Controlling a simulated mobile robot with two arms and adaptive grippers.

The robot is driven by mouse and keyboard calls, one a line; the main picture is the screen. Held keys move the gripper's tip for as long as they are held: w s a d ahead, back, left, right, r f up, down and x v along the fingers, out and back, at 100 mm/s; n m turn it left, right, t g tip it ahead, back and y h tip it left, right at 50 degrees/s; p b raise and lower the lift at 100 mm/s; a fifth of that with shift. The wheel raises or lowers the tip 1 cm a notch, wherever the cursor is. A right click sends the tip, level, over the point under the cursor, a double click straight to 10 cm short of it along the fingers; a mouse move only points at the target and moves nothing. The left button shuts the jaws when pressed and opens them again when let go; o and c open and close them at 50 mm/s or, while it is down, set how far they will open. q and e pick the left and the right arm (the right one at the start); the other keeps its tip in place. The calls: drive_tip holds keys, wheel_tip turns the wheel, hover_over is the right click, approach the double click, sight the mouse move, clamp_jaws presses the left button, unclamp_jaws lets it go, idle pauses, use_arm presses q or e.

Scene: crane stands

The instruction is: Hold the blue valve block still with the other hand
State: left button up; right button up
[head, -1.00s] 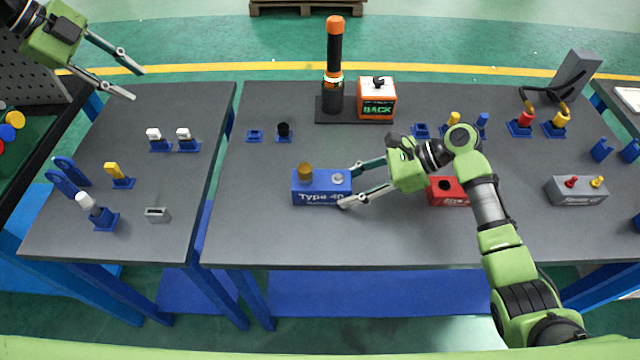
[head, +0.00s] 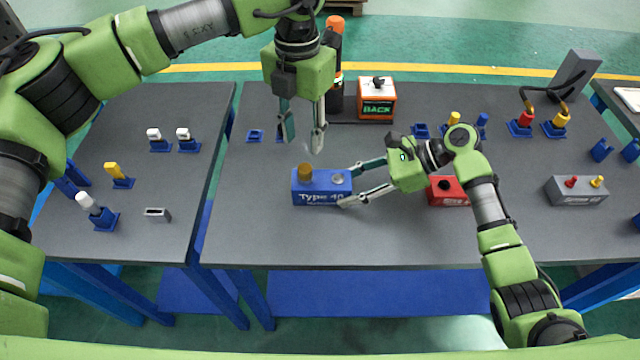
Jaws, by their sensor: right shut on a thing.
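The blue valve block (head: 313,188) sits upright on the middle table, marked "Type 10", with a brass knob (head: 305,172) on its top left and a pale round fitting (head: 338,179) on its top right. My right gripper (head: 347,186) is shut on the right end of the blue valve block, one finger behind and one in front. My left gripper (head: 304,146) points down above and just behind the brass knob, its fingers apart and empty.
A red block (head: 447,191) stands to the right, partly behind my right arm. An orange box (head: 376,99) and an orange-topped cylinder (head: 335,40), partly hidden by my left gripper, stand behind. A grey block (head: 577,192) sits at right. The table's front is clear.

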sight(305, 168)
use_arm(q)
drive_tip(key=shift+f, duration=4.45)
clamp_jaws()
drive_tip(key=shift+r, duration=0.15)
drive_tip(key=n, duration=0.5)
drive_tip(key=shift+n, duration=0.8)
drive_tip(key=n, duration=0.3)
drive_tip(key=shift+r+n, duration=0.1)
drive_tip(key=shift+n, duration=0.3)
